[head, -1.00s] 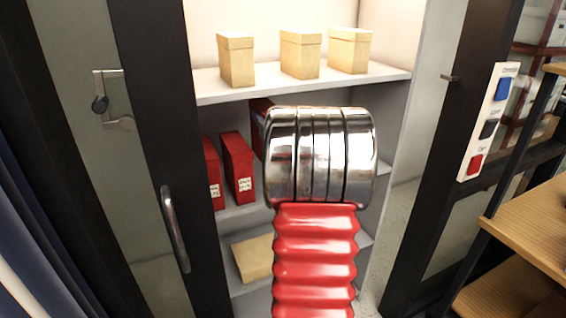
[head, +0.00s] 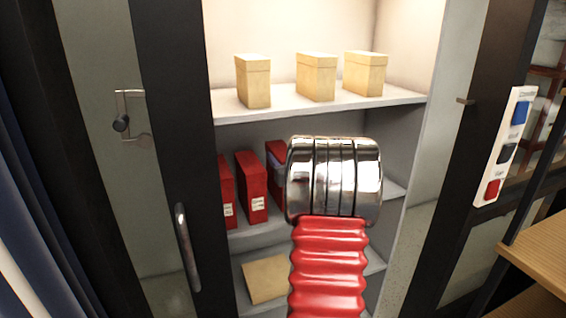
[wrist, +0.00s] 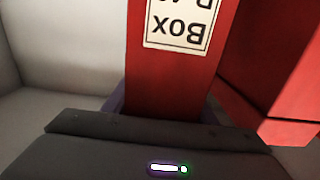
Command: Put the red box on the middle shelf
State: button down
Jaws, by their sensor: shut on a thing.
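My gripper (wrist: 166,108) is shut on a red box (wrist: 168,75); a purple-tinted finger edge shows on each side of it. The box's white label reads upside down in the wrist view. In the head view this red box (head: 276,150) is upright inside the cabinet at the middle shelf (head: 255,238), right of two other red boxes, and partly covered by my arm. My gripper is mostly hidden there. I cannot tell whether the box's base touches the shelf.
Two labelled red boxes (head: 252,188) (head: 227,192) stand left on the middle shelf. Beige boxes (head: 316,78) stand on the top shelf (head: 300,110), and one beige box (head: 265,279) lies below. Dark door frames (head: 185,150) (head: 478,150) flank the opening.

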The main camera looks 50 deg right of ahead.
jog(key=shift+f, duration=0.85)
jog(key=c, duration=0.8)
grip_release()
jog(key=shift+f, duration=0.15)
jog(key=shift+o, duration=0.2)
jog(key=shift+s, duration=0.15)
jog(key=v, duration=1.2)
